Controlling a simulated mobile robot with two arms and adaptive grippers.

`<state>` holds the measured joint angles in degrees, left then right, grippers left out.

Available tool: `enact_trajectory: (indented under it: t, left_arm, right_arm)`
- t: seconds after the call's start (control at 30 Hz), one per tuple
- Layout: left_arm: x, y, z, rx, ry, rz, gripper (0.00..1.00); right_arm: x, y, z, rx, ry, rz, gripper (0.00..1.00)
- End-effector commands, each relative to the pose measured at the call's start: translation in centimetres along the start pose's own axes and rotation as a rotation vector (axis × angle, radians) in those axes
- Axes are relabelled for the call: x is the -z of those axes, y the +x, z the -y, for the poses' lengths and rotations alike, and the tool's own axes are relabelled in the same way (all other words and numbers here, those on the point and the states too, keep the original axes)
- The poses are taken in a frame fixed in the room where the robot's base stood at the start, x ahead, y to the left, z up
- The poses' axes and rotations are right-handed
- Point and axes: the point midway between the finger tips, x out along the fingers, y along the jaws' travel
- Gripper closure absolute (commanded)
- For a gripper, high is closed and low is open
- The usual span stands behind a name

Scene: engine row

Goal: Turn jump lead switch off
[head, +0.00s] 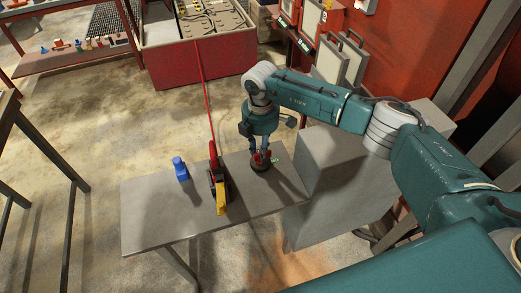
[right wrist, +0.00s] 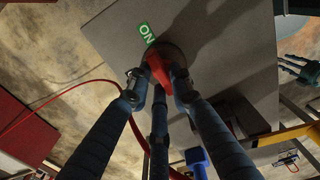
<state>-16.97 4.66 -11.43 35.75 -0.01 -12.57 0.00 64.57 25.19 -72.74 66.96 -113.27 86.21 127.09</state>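The jump lead switch (right wrist: 160,68) has a red handle on a round dark base. It stands at the right part of a grey table, beside a green ON label (right wrist: 147,33). My right gripper (right wrist: 159,80) points down over it. In the right wrist view its fingertips lie against both sides of the red handle. In the head view the gripper (head: 261,160) covers most of the switch. My left gripper (right wrist: 288,66) shows small at the right edge of the right wrist view, empty with its fingers apart; it is outside the head view.
The grey table (head: 150,225) also carries a blue object (head: 180,168) and a red and yellow clamp (head: 219,190) with a red cable running to a red crate (head: 185,68). A grey block (head: 335,180) stands close at the right. The table's front left is clear.

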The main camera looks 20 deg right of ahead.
Motion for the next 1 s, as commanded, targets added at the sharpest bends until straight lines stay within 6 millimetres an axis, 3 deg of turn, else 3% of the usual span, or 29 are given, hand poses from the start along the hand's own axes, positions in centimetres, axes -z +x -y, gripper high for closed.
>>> enact_trajectory:
  t: [0.07, 0.5, 1.0]
  left_arm:
    - [-0.5, 0.0, -0.2, -0.002, -0.001, 0.007, 0.60]
    - [-0.9, 0.6, -0.3, -0.004, -0.001, 0.012, 0.60]
    - [-0.9, 4.1, -0.4, -0.003, -0.001, 0.008, 0.60]
  right_arm:
    - [0.0, 0.0, 0.0, 0.000, 0.000, 0.000, 1.00]
    - [0.1, 0.0, -0.1, -0.002, -0.058, -0.001, 1.00]
    - [0.3, 0.2, -0.2, -0.005, -0.462, -0.001, 1.00]
